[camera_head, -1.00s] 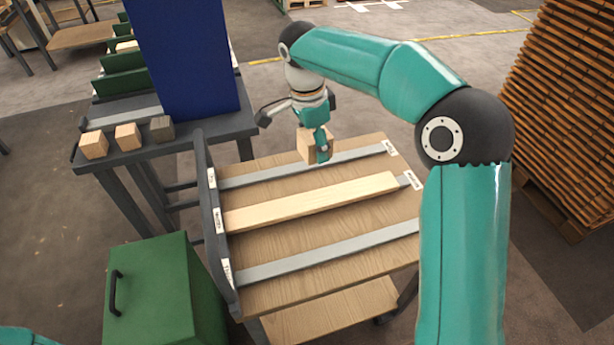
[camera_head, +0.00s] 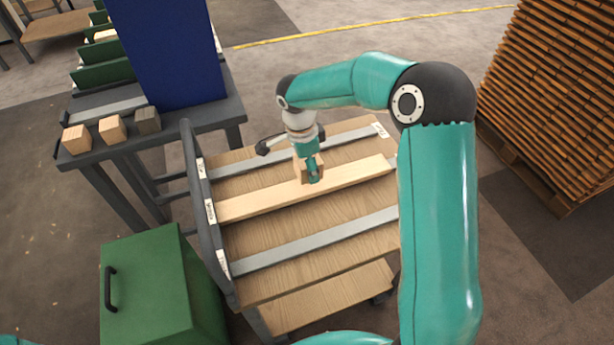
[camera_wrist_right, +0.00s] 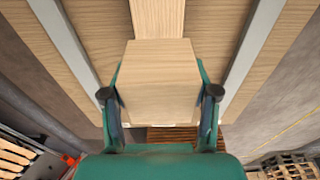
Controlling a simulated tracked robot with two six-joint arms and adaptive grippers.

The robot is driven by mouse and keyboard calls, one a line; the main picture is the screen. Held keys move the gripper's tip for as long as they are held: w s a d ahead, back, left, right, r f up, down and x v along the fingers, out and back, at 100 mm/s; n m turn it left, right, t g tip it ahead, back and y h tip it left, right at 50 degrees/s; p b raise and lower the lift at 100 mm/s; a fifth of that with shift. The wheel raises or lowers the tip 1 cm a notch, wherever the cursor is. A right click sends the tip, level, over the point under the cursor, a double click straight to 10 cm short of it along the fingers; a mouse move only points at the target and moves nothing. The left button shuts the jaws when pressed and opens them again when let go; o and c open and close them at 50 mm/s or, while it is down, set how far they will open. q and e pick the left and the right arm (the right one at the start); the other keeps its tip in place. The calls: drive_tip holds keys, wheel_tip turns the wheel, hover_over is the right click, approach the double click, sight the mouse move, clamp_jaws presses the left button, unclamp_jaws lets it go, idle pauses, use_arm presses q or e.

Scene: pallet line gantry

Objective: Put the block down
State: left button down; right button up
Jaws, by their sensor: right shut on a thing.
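My right gripper (camera_head: 311,176) is shut on a light wooden block (camera_head: 297,170). In the right wrist view the block (camera_wrist_right: 160,84) sits between the two fingers and hides part of the plank behind it. The block is over the pale plank (camera_head: 255,202) that lies across the middle of the cart top. I cannot tell whether the block touches the plank. My left gripper is not in view.
The cart top (camera_head: 290,222) has grey strips (camera_head: 310,242) on either side of the plank. A dark bench (camera_head: 185,125) at left carries three small blocks (camera_head: 112,130) and a blue panel (camera_head: 168,50). A green box (camera_head: 160,290) stands front left. Stacked pallets (camera_head: 550,100) stand right.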

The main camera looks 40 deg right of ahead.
sight(308, 185)
wheel_tip(308, 185, down, 4)
drive_tip(key=shift+f, duration=0.15)
idle(0.3)
drive_tip(key=shift+f, duration=0.15)
drive_tip(key=o, duration=1.2)
